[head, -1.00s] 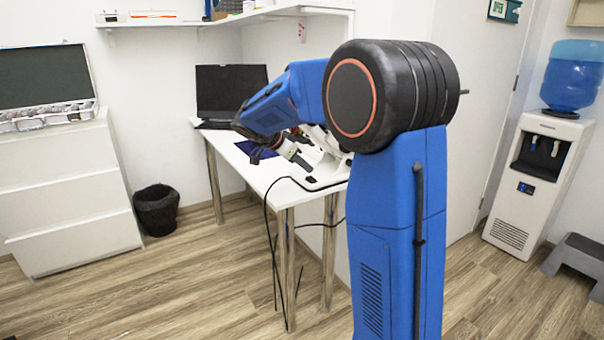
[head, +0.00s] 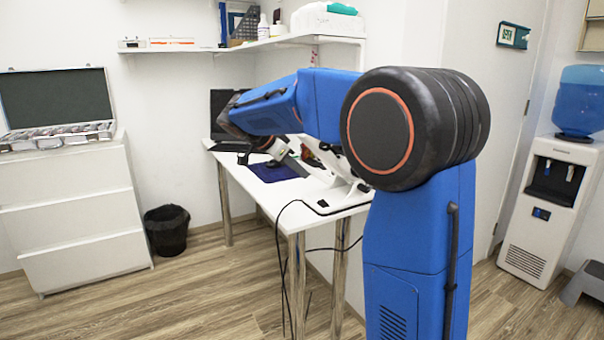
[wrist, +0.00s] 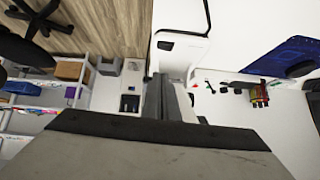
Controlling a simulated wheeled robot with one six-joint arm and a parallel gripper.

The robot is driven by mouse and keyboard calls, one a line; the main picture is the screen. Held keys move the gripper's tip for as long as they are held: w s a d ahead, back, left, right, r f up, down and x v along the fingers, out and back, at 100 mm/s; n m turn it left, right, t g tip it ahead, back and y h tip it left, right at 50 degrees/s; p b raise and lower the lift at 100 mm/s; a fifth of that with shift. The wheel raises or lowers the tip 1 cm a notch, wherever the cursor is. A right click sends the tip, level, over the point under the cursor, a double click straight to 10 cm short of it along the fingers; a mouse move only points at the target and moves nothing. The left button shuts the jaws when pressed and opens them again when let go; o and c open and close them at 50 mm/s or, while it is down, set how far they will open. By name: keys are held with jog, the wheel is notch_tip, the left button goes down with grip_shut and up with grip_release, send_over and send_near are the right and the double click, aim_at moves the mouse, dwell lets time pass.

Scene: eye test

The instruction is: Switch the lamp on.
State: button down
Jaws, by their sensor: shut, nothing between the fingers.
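A white device (head: 345,188) stands on the desk, mostly hidden behind my arm in the head view. Its base has a small black part (head: 322,204) at the near corner, with a black cable. I cannot tell for sure that this device is the lamp; its light is not visible. In the wrist view a white surface (wrist: 185,48) with a small black part (wrist: 165,45) lies beyond the fingers. My gripper (head: 296,168) is over the desk, left of the device, and apart from the black part. In the wrist view my gripper (wrist: 170,80) is shut and empty.
The white desk (head: 262,198) holds a dark laptop (head: 228,108) and a blue mat (head: 272,172). A shelf (head: 270,43) hangs above. A bin (head: 167,230) and white drawers (head: 75,220) stand left, a water dispenser (head: 545,200) right.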

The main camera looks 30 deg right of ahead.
jog(key=shift+w+r+m+t, duration=0.15)
jog(key=shift+w+m+t, duration=0.15)
jog(key=shift+w+t, duration=0.25)
send_over(323, 203)
jog(key=a, duration=0.3)
notch_tip(323, 203, down, 7)
jog(key=shift+w+d+f, duration=0.1)
jog(key=shift+w+f, duration=0.25)
jog(key=shift+f, duration=0.2)
jog(key=shift+w+f, duration=0.3)
jog(key=shift+f, duration=0.25)
jog(key=shift+w+f, duration=0.1)
jog(key=shift+f, duration=0.75)
